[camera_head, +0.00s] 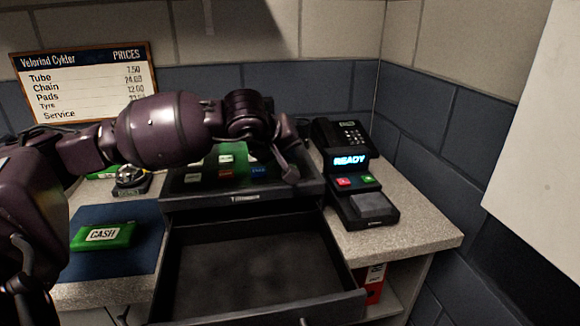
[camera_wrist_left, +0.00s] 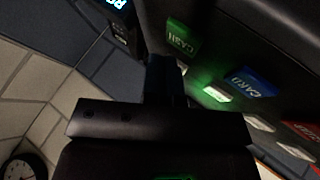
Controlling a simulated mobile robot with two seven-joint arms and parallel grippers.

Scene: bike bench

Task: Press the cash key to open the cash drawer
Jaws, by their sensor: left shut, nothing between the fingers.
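The cash register (camera_head: 190,185) stands on the counter, and its cash drawer (camera_head: 250,262) is pulled out and looks empty. In the left wrist view the green cash key (camera_wrist_left: 183,38) shows on the dark key panel, near the blue card key (camera_wrist_left: 252,82). In the head view the card key (camera_head: 258,170) shows too, but I cannot make out the cash key there; my arm covers part of the panel. My left gripper (camera_head: 291,174) is shut and empty, fingers pointing down at the panel's right side. In the left wrist view its fingers (camera_wrist_left: 165,78) are close to the cash key; contact is unclear.
A card terminal (camera_head: 352,184) reading READY and a dark keypad phone (camera_head: 341,134) stand at the right. A green box marked CASH (camera_head: 103,236) lies on a blue mat (camera_head: 125,262) at the left. A price board (camera_head: 85,80) is behind. The open drawer juts out in front.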

